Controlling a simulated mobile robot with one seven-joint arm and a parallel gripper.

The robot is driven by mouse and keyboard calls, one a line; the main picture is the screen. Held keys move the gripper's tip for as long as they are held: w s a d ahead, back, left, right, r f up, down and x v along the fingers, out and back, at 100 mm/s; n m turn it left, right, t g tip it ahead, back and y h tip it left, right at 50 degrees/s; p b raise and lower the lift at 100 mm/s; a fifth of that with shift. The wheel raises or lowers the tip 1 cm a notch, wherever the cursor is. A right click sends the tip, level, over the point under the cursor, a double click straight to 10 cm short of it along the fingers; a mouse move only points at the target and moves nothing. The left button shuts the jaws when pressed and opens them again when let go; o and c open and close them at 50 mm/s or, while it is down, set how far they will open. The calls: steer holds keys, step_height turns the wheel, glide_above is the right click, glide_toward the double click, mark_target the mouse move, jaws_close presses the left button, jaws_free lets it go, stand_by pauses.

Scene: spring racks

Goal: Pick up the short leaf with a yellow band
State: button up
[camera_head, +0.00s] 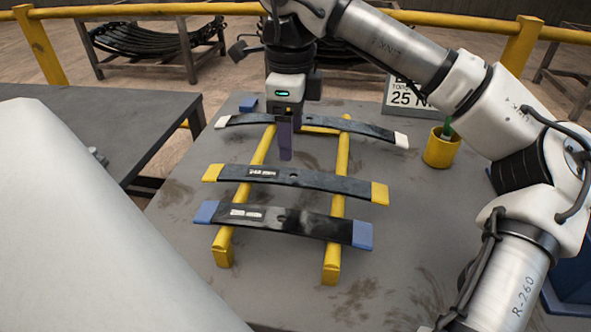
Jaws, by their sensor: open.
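The leaf with a yellow band (325,182) at each end is dark, slightly curved, with a pale label and a small centre hole. It lies across two yellow rails (341,160) in the middle of the rack. A leaf with white ends (345,128) lies behind it, and a leaf with blue ends (300,222) lies in front. My gripper (286,152) points down, its fingertips behind the yellow-banded leaf and in front of the white-ended one. It is open and looks empty; its fingers overlap in this view. Fingertip height above the table is hard to judge.
The rack stands on a grey table (400,225). A yellow cup (440,150) and a torque sign (408,95) stand at the back right. A small blue block (248,104) lies at the back left. Another grey table (90,120) is at the left. A yellow railing (110,11) runs behind.

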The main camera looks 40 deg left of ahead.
mark_target(293, 181)
steer(key=f, duration=0.7)
steer(key=shift+s+d, duration=0.2)
steer(key=shift+d, duration=0.2)
steer(key=shift+f+p, duration=0.3)
steer(key=shift+f, duration=0.3)
steer(key=c, duration=1.2)
